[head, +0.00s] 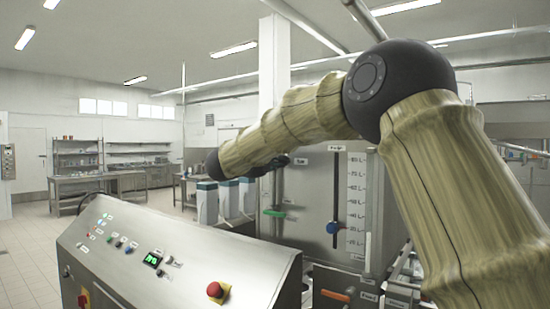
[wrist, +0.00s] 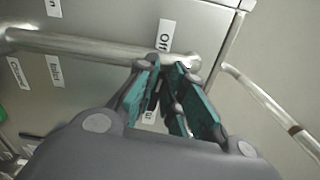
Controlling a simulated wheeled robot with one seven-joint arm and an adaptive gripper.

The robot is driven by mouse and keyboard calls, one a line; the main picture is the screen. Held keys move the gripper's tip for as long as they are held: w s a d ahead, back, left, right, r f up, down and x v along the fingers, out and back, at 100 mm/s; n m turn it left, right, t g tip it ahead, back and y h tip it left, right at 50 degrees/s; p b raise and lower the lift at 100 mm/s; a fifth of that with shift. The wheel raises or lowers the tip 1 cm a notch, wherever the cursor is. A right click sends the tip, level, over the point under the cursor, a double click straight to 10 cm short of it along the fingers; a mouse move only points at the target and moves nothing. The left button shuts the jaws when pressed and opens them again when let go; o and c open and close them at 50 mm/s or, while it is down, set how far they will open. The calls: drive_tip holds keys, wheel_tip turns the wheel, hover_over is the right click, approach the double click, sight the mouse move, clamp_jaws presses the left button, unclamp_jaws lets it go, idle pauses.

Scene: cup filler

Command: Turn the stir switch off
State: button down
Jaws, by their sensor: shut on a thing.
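My gripper (wrist: 166,72) is at the upright metal panel, its teal finger pads close together beside the "Off" label (wrist: 165,35) in the wrist view. It is shut on what appears to be the stir switch, which the fingers mostly hide. In the head view my gripper (head: 263,169) shows small and dark, by the "Stir" label (head: 300,161) on the panel. The switch's position cannot be made out.
A metal bar (wrist: 80,46) crosses the panel behind the fingertips, and a rod (wrist: 270,110) runs at the right. The head view shows a green handle (head: 280,213), a level gauge with a blue knob (head: 332,227), and a control console with a red button (head: 215,289).

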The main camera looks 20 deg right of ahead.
drive_tip(key=shift+f+n, duration=0.15)
drive_tip(key=shift+n, duration=0.35)
drive_tip(key=shift+f, duration=0.1)
drive_tip(key=c, duration=1.5)
unclamp_jaws()
drive_tip(key=v, duration=1.2)
drive_tip(key=shift+s, duration=0.1)
